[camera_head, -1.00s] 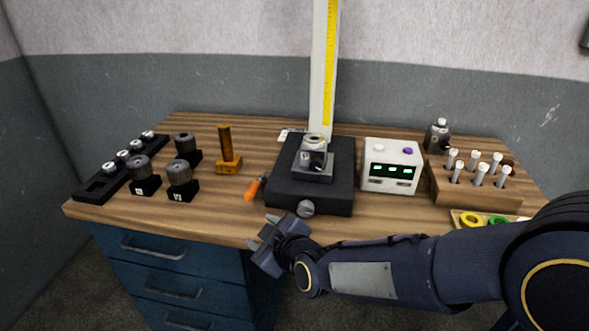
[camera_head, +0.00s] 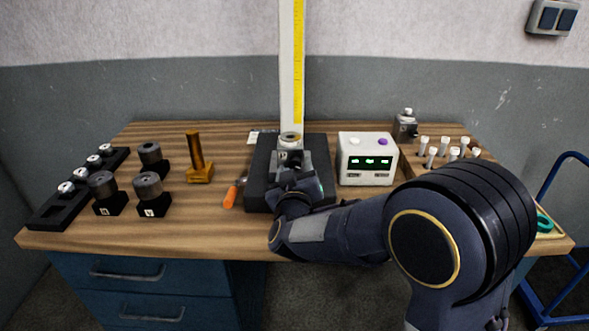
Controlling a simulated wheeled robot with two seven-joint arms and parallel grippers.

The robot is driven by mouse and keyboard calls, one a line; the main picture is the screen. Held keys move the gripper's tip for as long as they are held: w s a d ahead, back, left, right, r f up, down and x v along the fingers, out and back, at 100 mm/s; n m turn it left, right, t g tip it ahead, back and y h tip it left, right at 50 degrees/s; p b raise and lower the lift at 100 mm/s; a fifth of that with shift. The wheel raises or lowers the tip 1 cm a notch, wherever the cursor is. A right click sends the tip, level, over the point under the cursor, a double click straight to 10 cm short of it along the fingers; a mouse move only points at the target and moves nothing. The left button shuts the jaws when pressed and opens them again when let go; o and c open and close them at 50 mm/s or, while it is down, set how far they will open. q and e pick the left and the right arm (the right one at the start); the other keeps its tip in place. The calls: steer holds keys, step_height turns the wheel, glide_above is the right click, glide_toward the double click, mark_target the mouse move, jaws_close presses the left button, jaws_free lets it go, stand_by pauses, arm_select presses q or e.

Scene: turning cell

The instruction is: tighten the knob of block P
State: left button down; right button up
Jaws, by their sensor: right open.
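A small grey metal block (camera_head: 289,158) with a round ring-like top sits on the black base (camera_head: 262,150) of the height gauge. No letter on it is readable, so I cannot tell whether it is block P. My right gripper (camera_head: 297,181) is just in front of this block, over the base's front part. It is open; its fingertips are hard to make out, and whether they touch the knob cannot be told. The hand hides the block's lower front. My left gripper is not in view.
Dark cylinders on labelled blocks (camera_head: 152,205) stand left, beside a black rack (camera_head: 57,205). A brass stand (camera_head: 199,172), an orange-handled tool (camera_head: 230,197) and a white display box (camera_head: 366,160) flank the gauge. Another grey block (camera_head: 405,127) stands back right. My right arm covers the front right.

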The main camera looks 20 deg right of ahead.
steer(key=shift+w, duration=0.35)
steer(key=c, duration=1)
